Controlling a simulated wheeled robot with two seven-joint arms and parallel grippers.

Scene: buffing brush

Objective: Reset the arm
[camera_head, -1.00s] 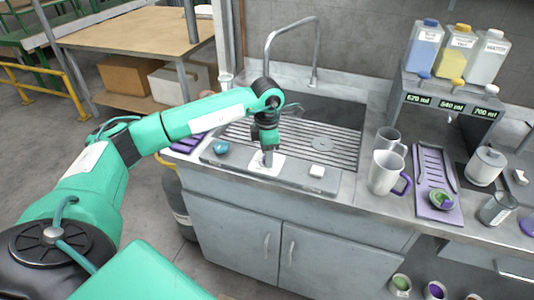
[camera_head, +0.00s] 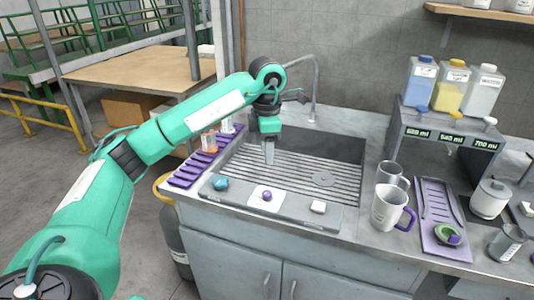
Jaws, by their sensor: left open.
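My left arm, green and white, reaches in from the left of the head view. Its left gripper (camera_head: 269,153) points down above the sink (camera_head: 330,150), open and empty. Below it, a small purple ball-like piece (camera_head: 267,195) sits on a white square pad (camera_head: 258,204) on the sink's front ledge. A teal piece (camera_head: 221,183) sits to the left of the pad, and a small white block (camera_head: 318,207) to the right. The gripper is clear of all three. My right gripper is not in view.
A purple slotted rack (camera_head: 195,170) lies left of the sink. A mug (camera_head: 391,207), a purple tray (camera_head: 436,200) and a white jar (camera_head: 489,199) stand at the right. A bottle dispenser (camera_head: 447,125) stands behind them. The faucet (camera_head: 314,90) rises behind the sink.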

